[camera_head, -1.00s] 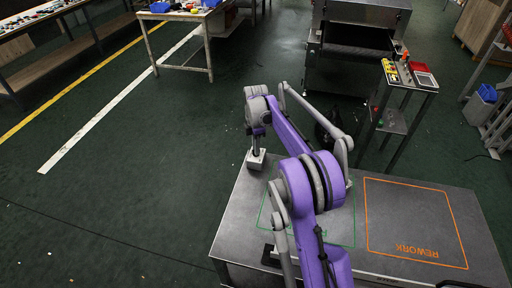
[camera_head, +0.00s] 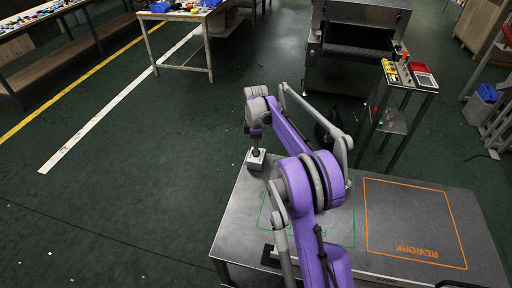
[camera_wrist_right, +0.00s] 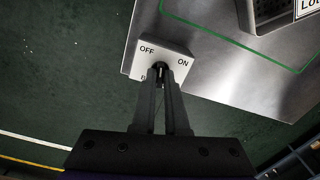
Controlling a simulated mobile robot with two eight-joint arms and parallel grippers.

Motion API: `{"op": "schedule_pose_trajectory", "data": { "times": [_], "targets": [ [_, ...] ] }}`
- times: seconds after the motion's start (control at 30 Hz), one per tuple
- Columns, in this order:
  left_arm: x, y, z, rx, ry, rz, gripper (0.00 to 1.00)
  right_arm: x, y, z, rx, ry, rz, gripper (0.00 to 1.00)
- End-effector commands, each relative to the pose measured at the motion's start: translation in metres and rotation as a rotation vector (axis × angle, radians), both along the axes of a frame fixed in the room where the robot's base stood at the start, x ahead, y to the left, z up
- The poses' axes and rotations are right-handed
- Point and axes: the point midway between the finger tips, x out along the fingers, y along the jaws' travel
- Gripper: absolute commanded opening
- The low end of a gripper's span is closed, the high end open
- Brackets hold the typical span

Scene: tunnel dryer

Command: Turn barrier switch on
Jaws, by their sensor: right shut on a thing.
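The barrier switch (camera_head: 257,163) is a small light-grey box at the far left corner of the metal table (camera_head: 236,212). In the right wrist view its box (camera_wrist_right: 178,56) carries the word OFF on the left and ON on the right. My right gripper (camera_wrist_right: 160,72) is shut on the dark switch lever, at the front middle of the box. The fingers hide most of the lever, so I cannot tell which way it leans. In the head view my right gripper (camera_head: 255,148) points down onto the box. My left gripper is not in view.
The table has a green outlined area (camera_head: 354,222), partly behind my right arm, and an orange REWORK area (camera_head: 410,215). A dryer (camera_head: 358,45) and a control stand (camera_head: 409,75) are behind. A labelled tray (camera_wrist_right: 270,14) lies past the switch.

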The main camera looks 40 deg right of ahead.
Motion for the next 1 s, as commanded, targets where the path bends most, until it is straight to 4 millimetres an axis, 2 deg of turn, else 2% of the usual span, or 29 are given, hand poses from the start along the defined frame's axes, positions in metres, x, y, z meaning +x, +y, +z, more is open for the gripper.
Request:
{"op": "schedule_pose_trajectory", "data": {
  "times": [0.6,1.0],
  "targets": [
    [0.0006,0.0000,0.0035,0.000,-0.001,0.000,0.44,0.0002,-0.0004,0.0005,-0.001,-0.001,-0.570,0.00],
    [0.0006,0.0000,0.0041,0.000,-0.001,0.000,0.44,0.0002,-0.0005,0.0005,-0.001,-0.001,-0.807,0.00]
  ]
}}
